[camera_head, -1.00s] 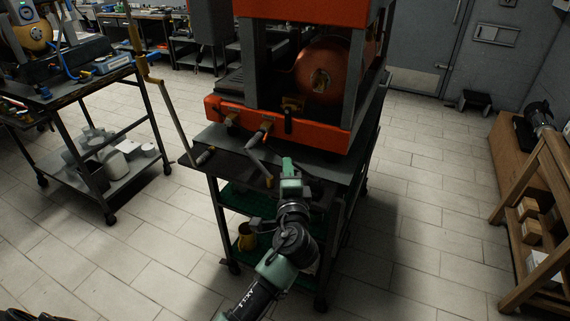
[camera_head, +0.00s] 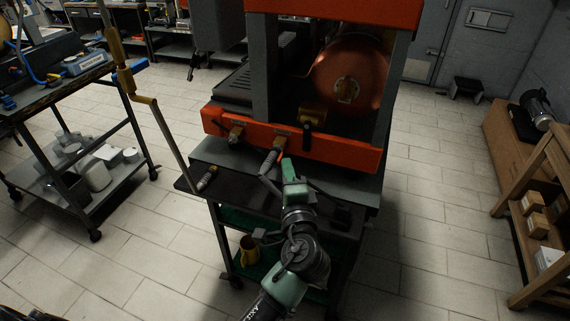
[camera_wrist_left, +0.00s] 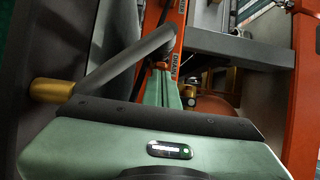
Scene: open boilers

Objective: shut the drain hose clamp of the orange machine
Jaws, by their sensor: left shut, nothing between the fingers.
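The orange machine (camera_head: 345,153) stands on a dark cart. From its front a grey drain hose (camera_head: 271,165) hangs down; in the left wrist view the hose (camera_wrist_left: 125,62) runs diagonally to a brass end (camera_wrist_left: 50,90), beside a label on the orange frame that seems to read DRAIN (camera_wrist_left: 178,62). My left gripper (camera_head: 288,165) is shut and empty just right of the hose, below the machine's front edge. Its green fingers (camera_wrist_left: 164,88) point at the label area in the wrist view. The clamp itself is too small to make out clearly. My right gripper is not in view.
A tool with a yellow part (camera_head: 207,178) lies on the cart's dark front ledge. A yellow mug (camera_head: 249,249) stands on the shelf below. A cart (camera_head: 75,190) with white containers is at left, a wooden rack (camera_head: 540,190) at right. Tiled floor is clear between.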

